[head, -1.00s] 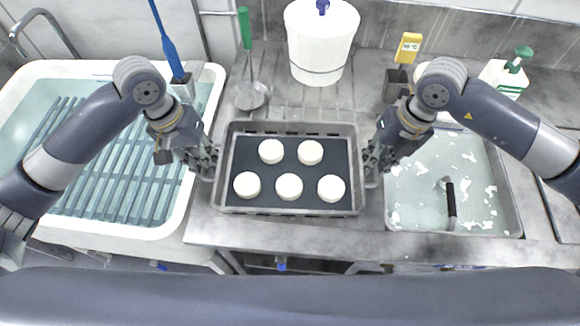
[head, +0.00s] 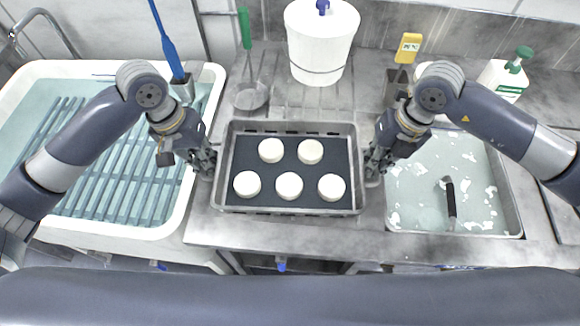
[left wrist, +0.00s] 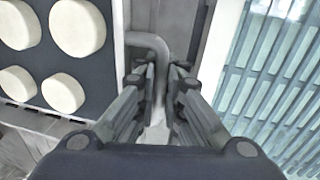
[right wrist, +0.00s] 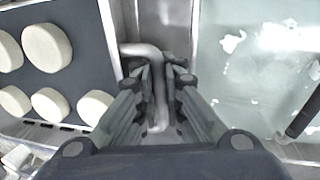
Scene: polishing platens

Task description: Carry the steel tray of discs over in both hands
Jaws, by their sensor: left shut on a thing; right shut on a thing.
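The steel tray (head: 230,128) is a rectangular pan with a dark liner, and several round white discs (head: 271,151) lie flat on it in two rows. It sits level on or just above the steel counter, which I cannot tell. My left gripper (head: 212,165) is shut on the tray's left handle, a bent bar that shows in the left wrist view (left wrist: 160,75). My right gripper (head: 372,168) is shut on the right handle, which shows in the right wrist view (right wrist: 158,85). Some discs also show in both wrist views.
A white tub with a slatted rack (head: 120,228) stands left. A basin of cloudy water (head: 420,205) with a black-handled tool (head: 451,200) lies right. Behind the tray are a white lidded bucket (head: 320,45), a strainer (head: 251,97), a yellow meter (head: 408,47) and a pump bottle (head: 505,78).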

